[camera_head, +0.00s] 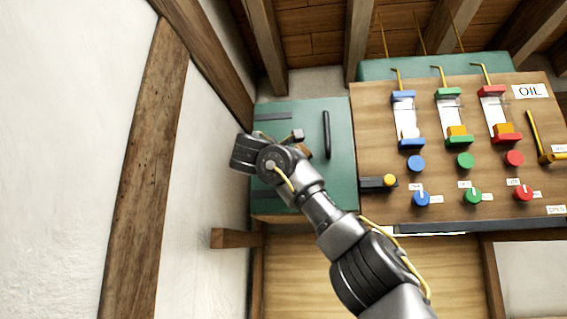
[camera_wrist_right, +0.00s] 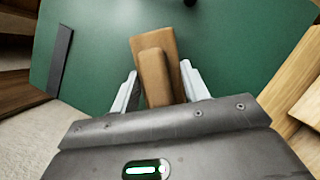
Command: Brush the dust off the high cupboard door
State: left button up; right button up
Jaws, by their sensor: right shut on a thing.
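The green cupboard door (camera_head: 290,115) is high on the left of the head view, with a black upright handle (camera_head: 326,135) on its right side. My right arm reaches up in front of it. My right gripper (camera_head: 298,141) is at the door and mostly hidden behind my wrist. In the right wrist view the gripper (camera_wrist_right: 161,88) is shut on a brown wooden brush (camera_wrist_right: 154,62), which lies against or close before the green door (camera_wrist_right: 95,50). Bristles are hidden, and I cannot tell whether it touches. I make out no dust. My left gripper is not in view.
A wooden panel (camera_head: 380,125) with oil gauges, coloured knobs and a brass lever (camera_head: 534,135) adjoins the door on the right. A white wall with a timber post (camera_head: 145,150) is close on the left. Ceiling beams (camera_head: 357,40) run above.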

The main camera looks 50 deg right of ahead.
jog(key=shift+s+d, duration=0.65)
jog(key=shift+s, duration=0.15)
jog(key=shift+a+b, duration=0.1)
jog(key=shift+b, duration=0.25)
jog(key=shift+s+a+f+b, duration=0.25)
jog(key=shift+a+b, duration=0.1)
jog(key=shift+b, duration=0.15)
jog(key=shift+s+a+r+b, duration=0.1)
jog(key=shift+s+a+b, duration=0.5)
jog(key=shift+a, duration=0.4)
jog(key=shift+s+a+r+b, duration=0.1)
jog(key=shift+s+a+b, duration=0.3)
jog(key=shift+s+a, duration=0.45)
jog(key=shift+w+a, duration=0.1)
jog(key=shift+a, duration=0.1)
jog(key=shift+s+a+b, duration=0.35)
jog(key=shift+s+a, duration=0.1)
jog(key=shift+a, duration=0.15)
jog(key=shift+s+a+b, duration=0.3)
jog(key=shift+s+a, duration=0.1)
jog(key=shift+a, duration=0.2)
